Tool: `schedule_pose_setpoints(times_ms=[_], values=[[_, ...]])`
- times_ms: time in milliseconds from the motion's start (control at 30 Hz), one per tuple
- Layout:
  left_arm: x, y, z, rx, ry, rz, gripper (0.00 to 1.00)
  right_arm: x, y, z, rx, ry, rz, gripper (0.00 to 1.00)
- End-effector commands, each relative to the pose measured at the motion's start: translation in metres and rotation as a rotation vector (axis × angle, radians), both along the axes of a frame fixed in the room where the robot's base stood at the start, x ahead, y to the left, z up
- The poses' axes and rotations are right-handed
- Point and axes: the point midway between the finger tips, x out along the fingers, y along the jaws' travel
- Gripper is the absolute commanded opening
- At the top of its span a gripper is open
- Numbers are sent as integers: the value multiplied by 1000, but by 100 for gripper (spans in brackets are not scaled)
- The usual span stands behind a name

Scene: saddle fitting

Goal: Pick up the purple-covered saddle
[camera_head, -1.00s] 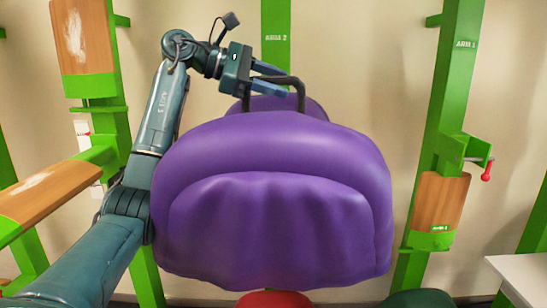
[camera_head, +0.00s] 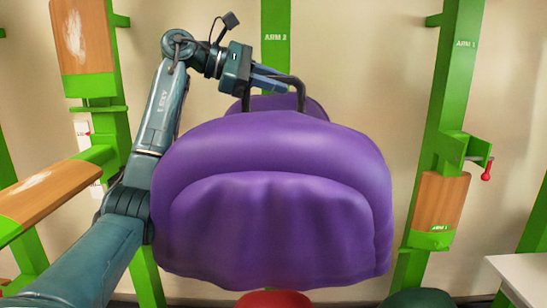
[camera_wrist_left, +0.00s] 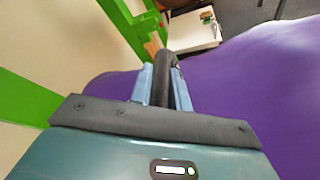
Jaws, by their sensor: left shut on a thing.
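The purple-covered saddle (camera_head: 270,205) fills the middle of the head view, with a dark handle bar (camera_head: 300,95) at its top. My left gripper (camera_head: 270,80) reaches in from the left above the saddle, and its blue fingers are shut on the handle. In the left wrist view the two fingers (camera_wrist_left: 160,85) close around the dark handle (camera_wrist_left: 165,70), with the purple cover (camera_wrist_left: 255,95) spreading to the right. The saddle's underside and what lies directly beneath it are hidden. My right gripper is not in view.
Green posts stand behind, one in the middle (camera_head: 275,55) and one at right (camera_head: 450,110) with a wooden pad (camera_head: 441,200). A wooden-topped green arm (camera_head: 45,195) juts in at left. A white table (camera_head: 520,275) is at lower right. Red (camera_head: 273,299) and dark green (camera_head: 417,299) shapes show below.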

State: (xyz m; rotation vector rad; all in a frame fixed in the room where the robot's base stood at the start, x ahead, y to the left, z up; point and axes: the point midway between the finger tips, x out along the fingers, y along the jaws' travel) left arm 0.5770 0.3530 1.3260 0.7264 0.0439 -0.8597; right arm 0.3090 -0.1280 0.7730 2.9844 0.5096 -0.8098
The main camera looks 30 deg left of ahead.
Motion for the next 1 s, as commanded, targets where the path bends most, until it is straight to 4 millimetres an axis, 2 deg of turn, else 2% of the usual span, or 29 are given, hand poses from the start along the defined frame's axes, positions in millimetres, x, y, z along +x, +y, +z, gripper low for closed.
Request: schedule_pose_setpoints(times_ms=[533,567,867,1000], values=[[0,0,-1,1,2,-2,0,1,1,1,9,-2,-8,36],[-1,0,4,-3,-9,-2,0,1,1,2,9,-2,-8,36],[-1,0,7,-3,-10,-1,0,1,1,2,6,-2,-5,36],[-1,0,16,-3,-11,-1,0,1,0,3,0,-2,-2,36]])
